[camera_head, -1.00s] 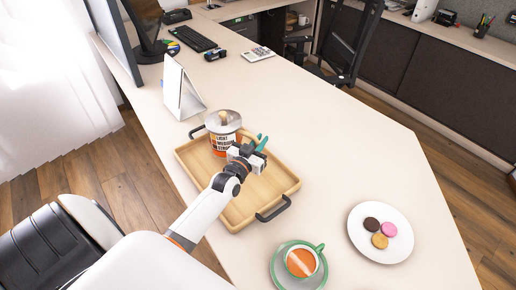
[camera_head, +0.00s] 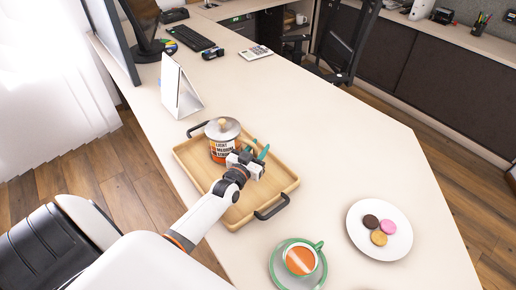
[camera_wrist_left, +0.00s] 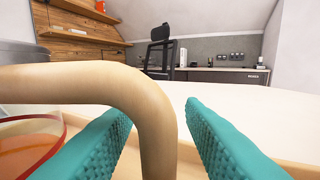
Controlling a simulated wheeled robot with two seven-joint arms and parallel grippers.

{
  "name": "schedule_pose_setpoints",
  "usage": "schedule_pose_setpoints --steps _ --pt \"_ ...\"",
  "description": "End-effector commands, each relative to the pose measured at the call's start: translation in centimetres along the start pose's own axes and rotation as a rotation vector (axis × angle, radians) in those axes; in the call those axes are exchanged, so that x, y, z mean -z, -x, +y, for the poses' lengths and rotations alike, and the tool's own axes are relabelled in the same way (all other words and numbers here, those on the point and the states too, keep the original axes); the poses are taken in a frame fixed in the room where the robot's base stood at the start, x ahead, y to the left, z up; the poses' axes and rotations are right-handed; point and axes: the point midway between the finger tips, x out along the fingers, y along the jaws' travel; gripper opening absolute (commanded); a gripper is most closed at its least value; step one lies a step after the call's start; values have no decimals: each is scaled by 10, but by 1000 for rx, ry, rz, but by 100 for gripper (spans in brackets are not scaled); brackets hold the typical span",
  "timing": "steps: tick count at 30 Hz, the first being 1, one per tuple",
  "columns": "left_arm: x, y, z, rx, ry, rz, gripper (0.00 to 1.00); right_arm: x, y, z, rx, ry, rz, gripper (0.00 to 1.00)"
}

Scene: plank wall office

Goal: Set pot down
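The pot (camera_head: 222,150), with a metal lid, a wooden knob and an orange and white label, stands upright on the wooden tray (camera_head: 240,216), toward its far end. My left gripper (camera_head: 259,148) is at the pot's handle side. In the left wrist view, the pot's tan handle (camera_wrist_left: 158,115) runs between the two teal fingers (camera_wrist_left: 160,120), which stand apart. A gap shows between the handle and the right finger. Part of the pot's glass body with amber liquid (camera_wrist_left: 28,145) shows at the left. My right gripper is not in view.
A cup of orange drink (camera_head: 300,260) on a green-rimmed saucer (camera_head: 277,268) is near the tray's front. A white plate (camera_head: 362,240) with three macarons is at the right. A white tent-shaped stand (camera_head: 178,88) is behind the tray. The desk's middle is clear.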

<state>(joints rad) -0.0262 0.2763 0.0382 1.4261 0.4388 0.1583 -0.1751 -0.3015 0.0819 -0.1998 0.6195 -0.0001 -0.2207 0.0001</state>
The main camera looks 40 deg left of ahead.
Motion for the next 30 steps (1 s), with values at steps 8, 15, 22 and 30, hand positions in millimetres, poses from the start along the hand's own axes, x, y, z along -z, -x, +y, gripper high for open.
schedule_pose_setpoints --steps 8,15,22,30 --pt "0 12 0 0 1 3 36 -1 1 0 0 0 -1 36" --pt "0 62 0 0 0 4 36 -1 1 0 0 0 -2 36" --pt "0 104 0 0 1 2 36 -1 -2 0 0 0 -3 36" --pt "-2 120 0 -1 1 -1 36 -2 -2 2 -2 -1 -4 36"
